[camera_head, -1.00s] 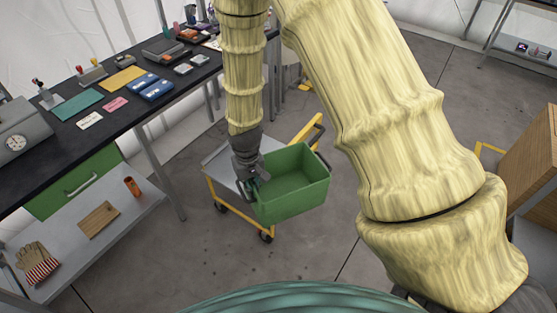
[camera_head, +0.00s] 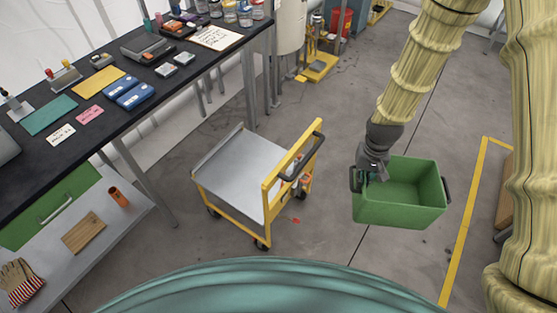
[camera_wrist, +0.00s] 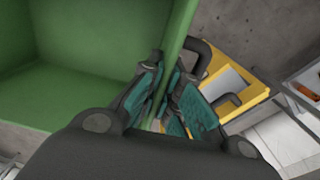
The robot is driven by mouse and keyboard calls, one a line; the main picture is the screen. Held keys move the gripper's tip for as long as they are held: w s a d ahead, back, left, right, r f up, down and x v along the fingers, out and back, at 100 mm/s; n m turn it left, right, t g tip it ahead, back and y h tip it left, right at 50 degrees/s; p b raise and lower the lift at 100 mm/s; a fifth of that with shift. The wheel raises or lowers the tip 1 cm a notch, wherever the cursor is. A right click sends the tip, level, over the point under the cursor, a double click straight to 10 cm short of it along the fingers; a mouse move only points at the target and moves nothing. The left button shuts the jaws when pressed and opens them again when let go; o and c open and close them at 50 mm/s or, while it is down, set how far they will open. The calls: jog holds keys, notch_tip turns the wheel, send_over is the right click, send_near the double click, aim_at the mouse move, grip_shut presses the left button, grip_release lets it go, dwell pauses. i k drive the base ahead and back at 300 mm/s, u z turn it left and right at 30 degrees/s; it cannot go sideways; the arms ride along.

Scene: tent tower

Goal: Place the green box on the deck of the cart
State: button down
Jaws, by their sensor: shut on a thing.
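The green box (camera_head: 398,208) is an open, empty bin with dark handles on its ends. My gripper (camera_head: 371,172) is shut on its left wall and holds it up in the air, right of the cart. In the wrist view my gripper (camera_wrist: 168,95) has its teal pads on either side of the rim of the green box (camera_wrist: 85,45). The cart (camera_head: 238,178) has a bare grey deck, a yellow frame and a dark push handle on its right end. Part of the cart's yellow frame (camera_wrist: 238,82) also shows in the wrist view, beyond the rim.
A dark workbench (camera_head: 105,95) with tools and papers stands at the left, a lower grey shelf (camera_head: 90,230) beneath it. Yellow floor tape (camera_head: 464,225) runs right of the box. A red bin (camera_head: 341,22) stands at the back.

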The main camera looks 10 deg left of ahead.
aim_at(249, 169)
jog(key=u, duration=0.05)
jog(key=i, duration=0.75)
jog(key=u, duration=0.95)
jog(key=i, duration=0.4)
jog(key=u, duration=0.5)
